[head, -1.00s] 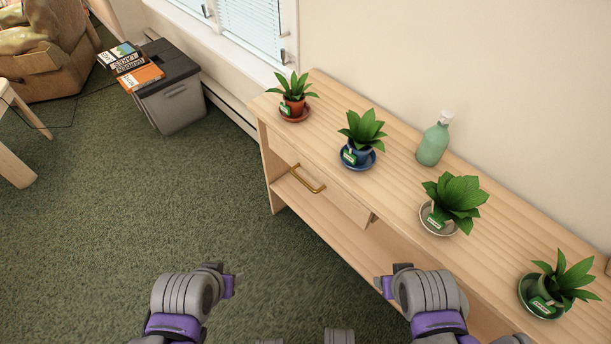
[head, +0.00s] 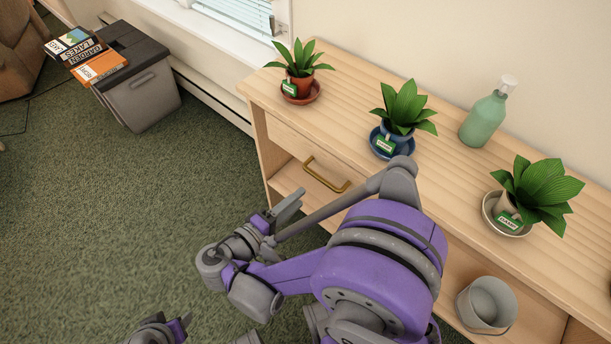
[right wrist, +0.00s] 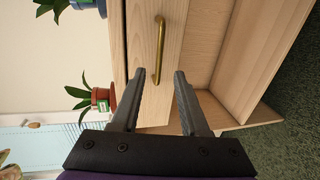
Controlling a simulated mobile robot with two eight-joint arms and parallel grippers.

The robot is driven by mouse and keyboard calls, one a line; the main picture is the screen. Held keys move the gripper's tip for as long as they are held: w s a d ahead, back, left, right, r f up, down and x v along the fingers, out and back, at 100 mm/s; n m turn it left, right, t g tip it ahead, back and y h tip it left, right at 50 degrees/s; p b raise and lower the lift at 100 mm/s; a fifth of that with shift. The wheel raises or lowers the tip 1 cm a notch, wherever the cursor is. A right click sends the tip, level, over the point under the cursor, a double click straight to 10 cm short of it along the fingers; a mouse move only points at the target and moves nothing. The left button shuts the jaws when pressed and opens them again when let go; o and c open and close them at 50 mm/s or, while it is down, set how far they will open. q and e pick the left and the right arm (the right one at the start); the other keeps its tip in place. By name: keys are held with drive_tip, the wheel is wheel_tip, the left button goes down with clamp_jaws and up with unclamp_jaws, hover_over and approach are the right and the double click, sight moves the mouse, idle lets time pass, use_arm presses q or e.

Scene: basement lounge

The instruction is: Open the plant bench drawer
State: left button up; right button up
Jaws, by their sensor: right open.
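The plant bench (head: 440,150) is pale wood, with its drawer (head: 285,148) in the front at the left end. The drawer looks shut, flush with the bench front. Its brass bar handle (head: 326,176) is clear of my fingers. My right gripper (head: 283,210) is open and empty, in front of the drawer and left of the handle. In the right wrist view the handle (right wrist: 159,50) appears upright, just beyond and between the spread fingertips (right wrist: 157,75). My left gripper (head: 180,325) shows only partly at the bottom edge; its jaws are unclear.
Potted plants stand on the bench: terracotta (head: 300,88), blue (head: 395,135) and white (head: 508,212). A green bottle (head: 484,120) stands behind them. A metal bucket (head: 487,303) is on the lower shelf. A grey bin (head: 145,98) with books stands far left. The carpet before the drawer is clear.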

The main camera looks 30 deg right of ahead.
sight(322, 180)
drive_tip(key=b+x, duration=0.1)
drive_tip(key=x, duration=0.9)
drive_tip(key=shift+d+b, duration=0.2)
drive_tip(key=shift+b, duration=0.1)
drive_tip(key=shift+c, duration=0.3)
clamp_jaws()
idle(0.7)
